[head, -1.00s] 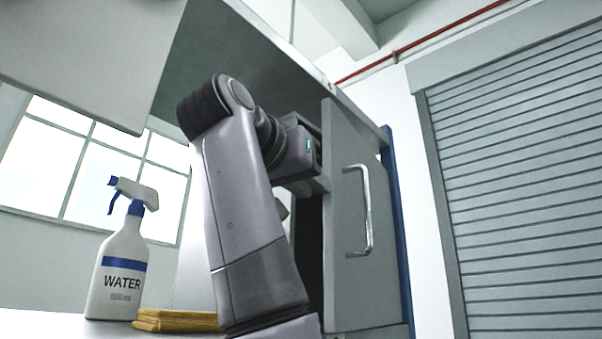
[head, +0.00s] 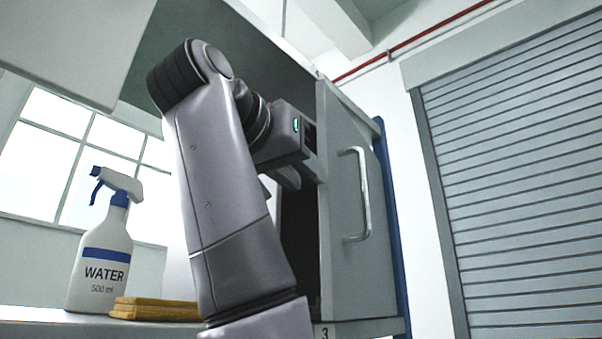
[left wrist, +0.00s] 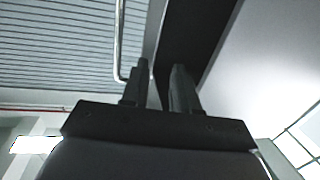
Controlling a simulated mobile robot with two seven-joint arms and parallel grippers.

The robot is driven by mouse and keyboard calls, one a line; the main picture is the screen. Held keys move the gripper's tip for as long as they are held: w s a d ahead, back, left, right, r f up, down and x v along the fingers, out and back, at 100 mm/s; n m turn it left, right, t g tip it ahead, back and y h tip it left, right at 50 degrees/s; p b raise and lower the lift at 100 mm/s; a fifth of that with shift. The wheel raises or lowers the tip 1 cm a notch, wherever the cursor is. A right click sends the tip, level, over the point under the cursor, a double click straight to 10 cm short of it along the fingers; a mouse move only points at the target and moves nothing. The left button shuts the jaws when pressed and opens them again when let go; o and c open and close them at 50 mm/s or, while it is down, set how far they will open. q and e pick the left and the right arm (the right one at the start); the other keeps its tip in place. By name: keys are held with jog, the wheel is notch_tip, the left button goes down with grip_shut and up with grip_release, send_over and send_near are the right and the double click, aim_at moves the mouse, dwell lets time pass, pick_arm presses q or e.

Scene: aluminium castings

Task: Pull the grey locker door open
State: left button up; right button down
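The grey locker door (head: 340,210) stands ajar at the centre right of the head view, with a dark gap along its left edge. Its pale bar handle (head: 363,195) is on the face turned right; it also shows in the left wrist view (left wrist: 118,40). My left gripper (head: 303,174) is at the door's left edge, away from the handle. In the left wrist view its two fingers (left wrist: 160,84) stand apart, with the door's edge seeming to lie between or just beyond them. I cannot tell whether they touch it. My right gripper is out of view.
A white spray bottle (head: 101,255) labelled WATER and folded yellow cloths (head: 157,309) sit on a surface left of my arm. A blue post (head: 391,220) stands behind the door. Open space lies between the door and the roller shutter (head: 520,190).

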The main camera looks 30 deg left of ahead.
pick_arm(q)
jog(key=shift+s+d+r+b, duration=0.1)
jog(key=shift+s+d+b, duration=0.1)
jog(key=shift+s, duration=0.7)
jog(key=shift+s+d+r+b, duration=0.1)
jog(key=shift+s+d+b, duration=0.1)
jog(key=shift+s, duration=0.7)
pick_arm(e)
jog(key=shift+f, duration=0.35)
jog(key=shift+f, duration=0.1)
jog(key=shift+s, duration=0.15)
